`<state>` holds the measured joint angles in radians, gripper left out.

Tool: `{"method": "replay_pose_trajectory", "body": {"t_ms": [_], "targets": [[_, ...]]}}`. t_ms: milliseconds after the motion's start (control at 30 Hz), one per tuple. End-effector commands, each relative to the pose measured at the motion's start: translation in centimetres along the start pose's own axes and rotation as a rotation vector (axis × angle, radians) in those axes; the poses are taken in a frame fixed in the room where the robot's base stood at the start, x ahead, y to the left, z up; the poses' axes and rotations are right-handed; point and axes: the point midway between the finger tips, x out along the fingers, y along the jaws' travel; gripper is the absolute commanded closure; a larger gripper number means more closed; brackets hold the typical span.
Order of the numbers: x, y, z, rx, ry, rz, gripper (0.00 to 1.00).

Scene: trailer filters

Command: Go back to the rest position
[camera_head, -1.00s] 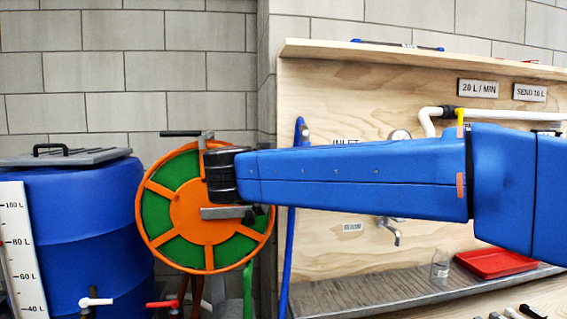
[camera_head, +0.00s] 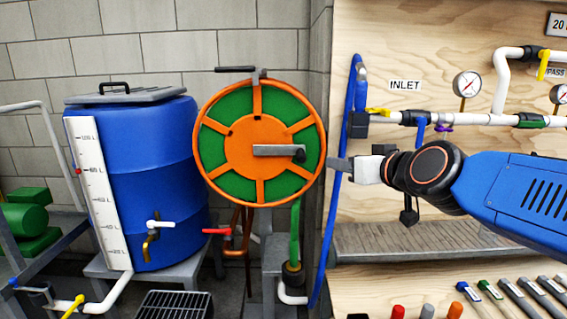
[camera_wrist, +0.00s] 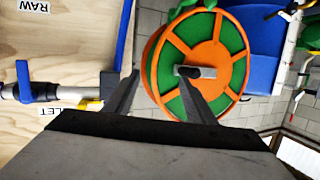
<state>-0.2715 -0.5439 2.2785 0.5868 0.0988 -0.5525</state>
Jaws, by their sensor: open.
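My gripper (camera_head: 345,165) is at the end of my blue arm, which reaches in from the right of the head view. It points left, in front of the wooden panel's left edge and beside the hose reel. In the wrist view my gripper (camera_wrist: 160,85) shows two dark fingers spread apart with nothing between them. The orange and green hose reel (camera_head: 225,148) stands just left of the gripper in the head view. It also shows beyond the fingers in the wrist view (camera_wrist: 228,62), turned on its side. I cannot tell whether a fingertip touches the reel.
A blue barrel (camera_head: 150,170) with a level scale stands left of the reel. The wooden panel (camera_head: 420,60) carries white pipes, gauges and a blue hose (camera_head: 335,210). Below it are a grey ledge (camera_head: 420,237) and a bench with several tools. A black grate (camera_head: 175,304) sits low in front.

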Motion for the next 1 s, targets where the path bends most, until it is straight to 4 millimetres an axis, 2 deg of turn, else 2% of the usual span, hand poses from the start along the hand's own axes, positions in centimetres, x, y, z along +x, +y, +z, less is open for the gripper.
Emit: {"method": "replay_pose_trajectory", "body": {"t_ms": [33,100,300,400,500,600,700,800,1000], "targets": [[-1.1,0.5,2.6,0.004,-0.066,-0.004,0.50],[-2.7,1.0,6.6,0.013,-0.173,-0.007,0.50],[-8.3,3.2,17.4,0.060,-0.475,0.050,0.50],[-11.6,4.6,22.1,0.093,-0.615,0.108,0.50],[-14.7,5.7,26.0,0.124,-0.734,0.170,0.50],[-17.2,6.5,28.7,0.150,-0.820,0.226,0.50],[-18.8,7.0,30.2,0.166,-0.872,0.262,0.50],[-19.6,7.2,30.9,0.173,-0.895,0.279,0.50],[-19.6,7.2,30.9,0.174,-0.898,0.280,0.50]]}}
